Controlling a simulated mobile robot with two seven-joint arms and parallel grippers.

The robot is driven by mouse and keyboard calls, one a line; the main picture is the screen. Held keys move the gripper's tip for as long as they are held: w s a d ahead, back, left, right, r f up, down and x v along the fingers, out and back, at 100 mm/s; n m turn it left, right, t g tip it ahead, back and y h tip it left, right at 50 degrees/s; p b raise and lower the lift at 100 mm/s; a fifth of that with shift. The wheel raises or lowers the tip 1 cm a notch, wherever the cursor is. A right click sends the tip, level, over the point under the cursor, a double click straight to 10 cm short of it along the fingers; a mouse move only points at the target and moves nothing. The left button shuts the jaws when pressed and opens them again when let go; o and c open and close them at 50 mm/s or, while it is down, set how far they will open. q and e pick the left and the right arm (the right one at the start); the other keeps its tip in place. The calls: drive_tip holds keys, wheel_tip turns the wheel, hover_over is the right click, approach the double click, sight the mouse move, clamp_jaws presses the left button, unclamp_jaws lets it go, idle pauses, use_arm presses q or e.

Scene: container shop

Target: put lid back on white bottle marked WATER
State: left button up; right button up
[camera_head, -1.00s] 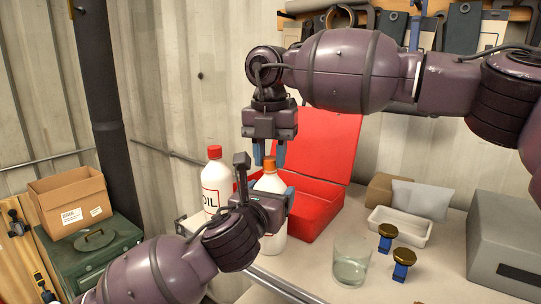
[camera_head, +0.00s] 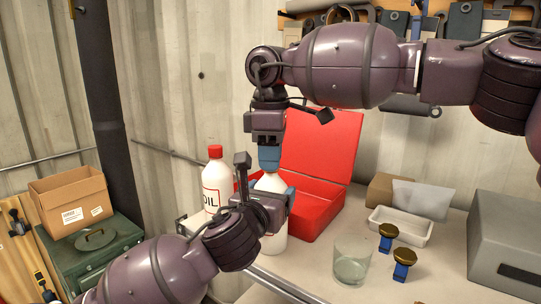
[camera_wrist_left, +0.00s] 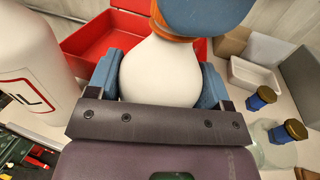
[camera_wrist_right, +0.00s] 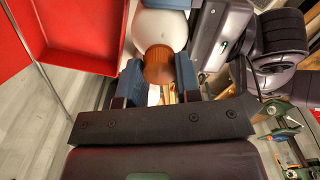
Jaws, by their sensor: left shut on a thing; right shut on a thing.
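The white bottle (camera_head: 275,243) stands on the bench beside the red box; its marking is hidden. In the left wrist view its rounded shoulder (camera_wrist_left: 160,75) is between my left fingers. My left gripper (camera_head: 268,195) is shut on the bottle's upper body. The orange lid (camera_wrist_right: 158,65) sits at the top of the bottle neck, its edge also showing in the left wrist view (camera_wrist_left: 172,32). My right gripper (camera_head: 270,160) comes from above and is shut on the lid. I cannot tell whether the lid is threaded on tight.
A white OIL bottle (camera_head: 215,185) stands close on the left. An open red box (camera_head: 318,210) is behind. A glass (camera_head: 352,262), two blue pieces with gold tops (camera_head: 403,262), a white tray (camera_head: 400,228) and a grey case (camera_head: 505,250) stand on the right.

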drive_tip(key=shift+m, duration=0.7)
drive_tip(key=o, duration=1)
drive_tip(key=shift+c, duration=0.2)
drive_tip(key=shift+r, duration=0.1)
wheel_tip(320, 180, up, 12)
use_arm(q)
drive_tip(key=o, duration=1.7)
drive_tip(key=shift+o, duration=0.2)
drive_tip(key=b+v, duration=0.1)
drive_tip(key=v, duration=0.9)
drive_tip(key=shift+s+a+b, duration=0.15)
drive_tip(key=shift+s+b, duration=0.2)
drive_tip(key=shift+s, duration=0.05)
use_arm(e)
drive_tip(key=shift+s+f, duration=0.1)
drive_tip(key=shift+f, duration=0.6)
